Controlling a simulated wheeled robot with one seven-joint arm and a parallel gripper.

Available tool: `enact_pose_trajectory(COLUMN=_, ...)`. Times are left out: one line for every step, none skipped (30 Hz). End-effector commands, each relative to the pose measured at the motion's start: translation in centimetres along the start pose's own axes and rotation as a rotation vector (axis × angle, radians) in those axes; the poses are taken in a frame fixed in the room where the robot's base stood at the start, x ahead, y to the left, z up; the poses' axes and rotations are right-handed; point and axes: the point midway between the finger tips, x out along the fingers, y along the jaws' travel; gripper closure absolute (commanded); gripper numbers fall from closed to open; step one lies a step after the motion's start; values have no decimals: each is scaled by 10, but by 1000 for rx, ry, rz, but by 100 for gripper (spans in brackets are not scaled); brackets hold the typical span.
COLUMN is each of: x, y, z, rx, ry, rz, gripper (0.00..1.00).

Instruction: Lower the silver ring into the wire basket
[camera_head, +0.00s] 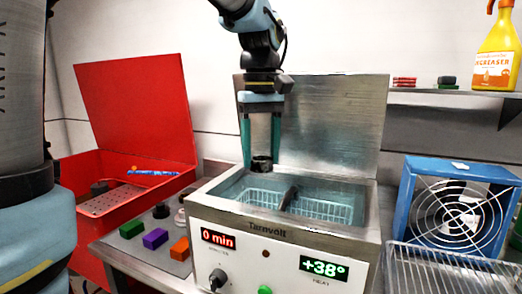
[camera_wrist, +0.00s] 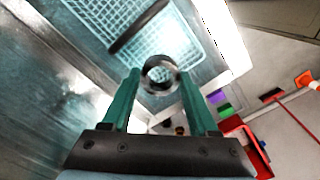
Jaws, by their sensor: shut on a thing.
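My gripper (camera_head: 261,158) points down above the back left part of the open cleaner tank. It is shut on the silver ring (camera_head: 262,164), which shows only as a small dark band in the head view. In the wrist view the shiny round ring (camera_wrist: 160,74) sits between my two green fingertips. The white wire basket (camera_head: 325,210) sits inside the tank, below the ring. In the wrist view the basket (camera_wrist: 180,45) lies beyond the ring, whose outline overlaps the mesh near one edge. A dark elongated piece (camera_head: 289,197) lies across the basket.
The Tarnvolt cleaner (camera_head: 265,228) has its metal lid (camera_head: 335,120) raised behind the tank. A red toolbox (camera_head: 135,105) stands open at left. Green, purple and orange blocks (camera_head: 155,239) lie beside the cleaner. A blue fan (camera_head: 455,205) and a wire rack (camera_head: 450,268) stand at right.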

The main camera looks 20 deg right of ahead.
Motion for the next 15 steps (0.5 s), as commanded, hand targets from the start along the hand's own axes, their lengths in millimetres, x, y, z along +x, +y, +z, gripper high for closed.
enact_pose_trajectory(x=4, y=0, z=0, rx=0, ry=0, rz=0, gripper=100)
enact_pose_trajectory(x=6, y=0, z=0, rx=0, ry=0, rz=0, gripper=100)
enact_pose_trajectory(x=7, y=0, z=0, rx=0, ry=0, rz=0, gripper=100)
enact_pose_trajectory(x=9, y=0, z=0, rx=0, ry=0, rz=0, gripper=100)
enact_pose_trajectory(x=10, y=0, z=0, rx=0, ry=0, rz=0, gripper=100)
enact_pose_trajectory(x=12, y=0, z=0, rx=0, ry=0, rz=0, gripper=100)
enact_pose_trajectory(x=14, y=0, z=0, rx=0, ry=0, rz=0, gripper=100)
enact_pose_trajectory(x=15, y=0, z=0, rx=0, ry=0, rz=0, gripper=100)
enact_pose_trajectory(x=17, y=0, z=0, rx=0, ry=0, rz=0, gripper=100)
enact_pose_trajectory(x=18, y=0, z=0, rx=0, ry=0, rz=0, gripper=100)
enact_pose_trajectory(x=20, y=0, z=0, rx=0, ry=0, rz=0, gripper=100)
enact_pose_trajectory(x=22, y=0, z=0, rx=0, ry=0, rz=0, gripper=100)
enact_pose_trajectory(x=23, y=0, z=0, rx=0, ry=0, rz=0, gripper=100)
enact_pose_trajectory(x=24, y=0, z=0, rx=0, ry=0, rz=0, gripper=100)
enact_pose_trajectory(x=26, y=0, z=0, rx=0, ry=0, rz=0, gripper=100)
